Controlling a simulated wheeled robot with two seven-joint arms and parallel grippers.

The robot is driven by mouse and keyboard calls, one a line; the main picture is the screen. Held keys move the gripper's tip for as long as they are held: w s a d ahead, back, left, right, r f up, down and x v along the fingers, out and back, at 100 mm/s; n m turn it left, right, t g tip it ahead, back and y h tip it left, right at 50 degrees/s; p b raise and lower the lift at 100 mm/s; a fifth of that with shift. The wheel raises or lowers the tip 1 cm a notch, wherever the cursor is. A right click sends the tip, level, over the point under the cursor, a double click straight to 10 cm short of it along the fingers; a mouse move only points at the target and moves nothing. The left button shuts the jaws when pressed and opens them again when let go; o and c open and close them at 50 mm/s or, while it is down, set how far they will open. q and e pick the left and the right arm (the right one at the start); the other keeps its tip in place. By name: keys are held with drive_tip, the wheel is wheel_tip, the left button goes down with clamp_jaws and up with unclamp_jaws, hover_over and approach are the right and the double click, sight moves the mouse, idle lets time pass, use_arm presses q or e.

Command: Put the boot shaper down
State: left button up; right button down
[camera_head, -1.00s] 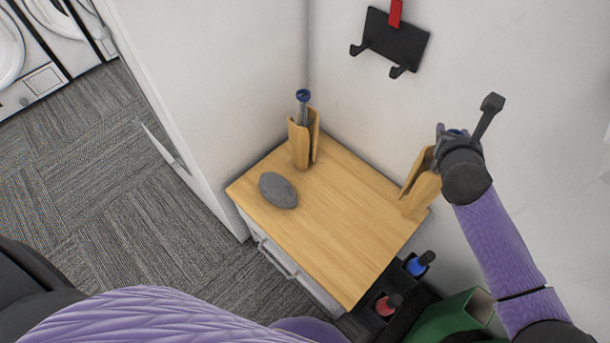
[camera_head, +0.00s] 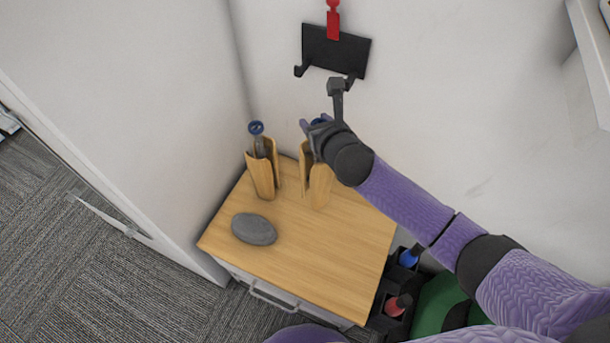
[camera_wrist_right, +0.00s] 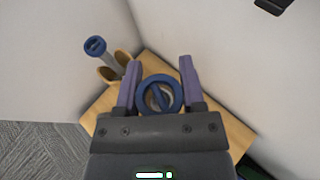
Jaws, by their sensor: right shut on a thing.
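My right gripper (camera_head: 316,124) is shut on a boot shaper, a tan split wooden form (camera_head: 321,187) with a blue ring knob on top. It is upright over the back of the wooden cabinet top (camera_head: 300,245); I cannot tell whether its foot touches the wood. The right wrist view shows its blue knob (camera_wrist_right: 160,94) between my fingers. A second, matching boot shaper (camera_head: 263,177) stands upright just left of it, with a narrow gap between them. It also shows in the right wrist view (camera_wrist_right: 117,70). My left gripper is out of view.
A grey oval stone-like object (camera_head: 254,229) lies at the front left of the cabinet top. A black hook rack (camera_head: 335,52) with a red item hangs on the wall above. A black caddy with bottles (camera_head: 397,305) stands right of the cabinet. The cabinet top's middle and right are clear.

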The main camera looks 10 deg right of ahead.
sight(317, 167)
wheel_tip(317, 167, down, 7)
drive_tip(key=b, duration=0.3)
drive_tip(key=shift+r, duration=0.1)
use_arm(q)
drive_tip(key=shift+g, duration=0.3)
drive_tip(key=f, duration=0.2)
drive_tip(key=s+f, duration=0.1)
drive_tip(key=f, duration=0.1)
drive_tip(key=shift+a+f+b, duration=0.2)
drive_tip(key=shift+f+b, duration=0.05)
drive_tip(key=shift+b, duration=0.05)
use_arm(e)
drive_tip(key=c, duration=0.6)
unclamp_jaws()
drive_tip(key=shift+f, duration=0.2)
drive_tip(key=o, duration=0.4)
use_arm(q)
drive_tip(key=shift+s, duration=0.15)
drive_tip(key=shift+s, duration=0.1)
